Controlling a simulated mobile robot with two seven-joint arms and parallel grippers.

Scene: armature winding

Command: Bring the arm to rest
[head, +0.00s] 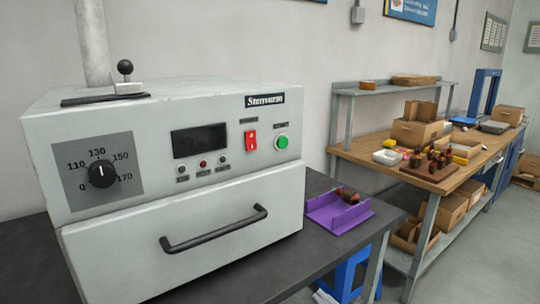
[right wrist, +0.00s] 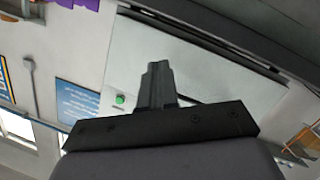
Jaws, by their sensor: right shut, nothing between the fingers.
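My right gripper (right wrist: 158,72) shows in the right wrist view with its two dark fingers together and nothing between them. Behind it in that view is the pale front of the oven, with its green button (right wrist: 120,99) left of the fingers. I see no gripper in the head view. My left gripper is in neither view. The grey-white oven (head: 285,185) stands on a dark table in the head view, its drawer-like door closed, with a black bar handle (head: 215,229) across it. A dial (head: 102,174), a red switch and a dark display are on its panel.
A purple tray (head: 322,212) holding a dark reddish-brown part (head: 347,195) lies right of the oven on the dark table (head: 290,262). Further right, a wooden workbench (head: 372,148) carries cardboard boxes, a white bin and a rack of small parts. A blue stool-like object stands below the table.

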